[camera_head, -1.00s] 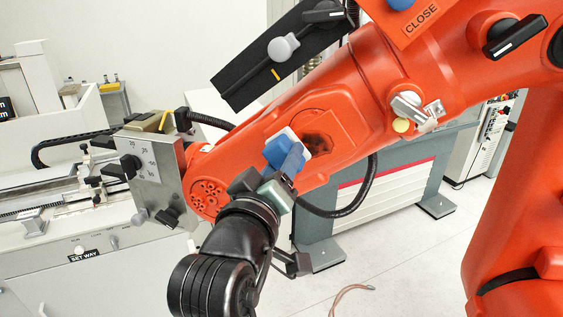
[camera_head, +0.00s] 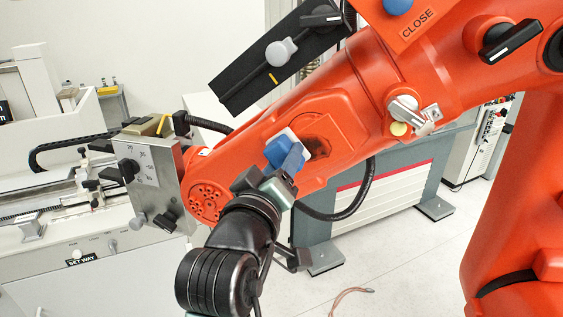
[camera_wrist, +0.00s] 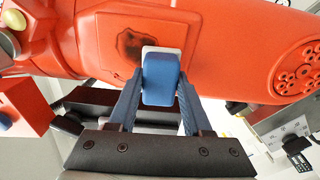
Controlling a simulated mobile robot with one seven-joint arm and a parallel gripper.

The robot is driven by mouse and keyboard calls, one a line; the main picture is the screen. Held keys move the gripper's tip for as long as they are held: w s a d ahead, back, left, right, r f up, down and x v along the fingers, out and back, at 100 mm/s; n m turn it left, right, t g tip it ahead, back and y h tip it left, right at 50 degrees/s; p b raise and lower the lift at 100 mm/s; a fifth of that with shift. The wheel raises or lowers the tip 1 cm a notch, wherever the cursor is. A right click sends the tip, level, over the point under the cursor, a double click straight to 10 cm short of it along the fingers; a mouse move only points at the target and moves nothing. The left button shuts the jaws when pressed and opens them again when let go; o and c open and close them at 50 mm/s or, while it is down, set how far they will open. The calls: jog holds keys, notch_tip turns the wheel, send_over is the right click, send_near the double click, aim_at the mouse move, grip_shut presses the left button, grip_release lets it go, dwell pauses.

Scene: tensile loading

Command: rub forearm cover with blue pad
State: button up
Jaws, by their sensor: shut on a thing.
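The forearm cover (camera_head: 345,122) is a raised orange panel on the side of the large orange arm, with a dark smudge (camera_head: 317,147) on it. The cover (camera_wrist: 105,52) and smudge (camera_wrist: 131,43) also show in the wrist view. My gripper (camera_head: 290,160) is shut on the blue pad (camera_head: 280,150), which has a white layer on its far side. In the wrist view the pad (camera_wrist: 160,82) sits between my two blue fingers (camera_wrist: 160,92). Its white side is at the cover, beside the smudge; whether it touches is unclear.
A black panel with knobs (camera_head: 245,88) is above the forearm. A grey dial box (camera_head: 150,172) is at its left end. A black cable (camera_head: 345,210) hangs below. A valve handle (camera_head: 405,108) sticks out right of the cover. The floor below is mostly clear.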

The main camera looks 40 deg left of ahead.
jog(key=shift+w, duration=0.2)
jog(key=shift+w+d+p, duration=0.2)
jog(key=shift+w+d, duration=0.2)
jog(key=shift+d, duration=0.45)
jog(key=shift+w+d+p, duration=0.2)
jog(key=shift+w+d, duration=0.15)
jog(key=shift+d, duration=0.5)
jog(key=shift+w+d+r+p, duration=0.1)
jog(key=shift+w+d, duration=0.2)
jog(key=shift+d, duration=0.25)
jog(key=shift+w+d+f+p, duration=0.1)
jog(key=shift+w+d, duration=0.25)
jog(key=shift+d, duration=0.15)
jog(key=shift+w+d+r+p, duration=0.1)
jog(key=shift+w+d, duration=0.2)
jog(key=shift+d, duration=0.25)
jog(key=shift+s+a, duration=0.6)
jog(key=shift+a, duration=0.55)
jog(key=shift+s+a, duration=0.55)
jog(key=shift+a, duration=0.6)
jog(key=shift+s+a, duration=0.6)
jog(key=shift+a, duration=0.55)
jog(key=shift+p+v, duration=0.3)
jog(key=shift+v, duration=2.7)
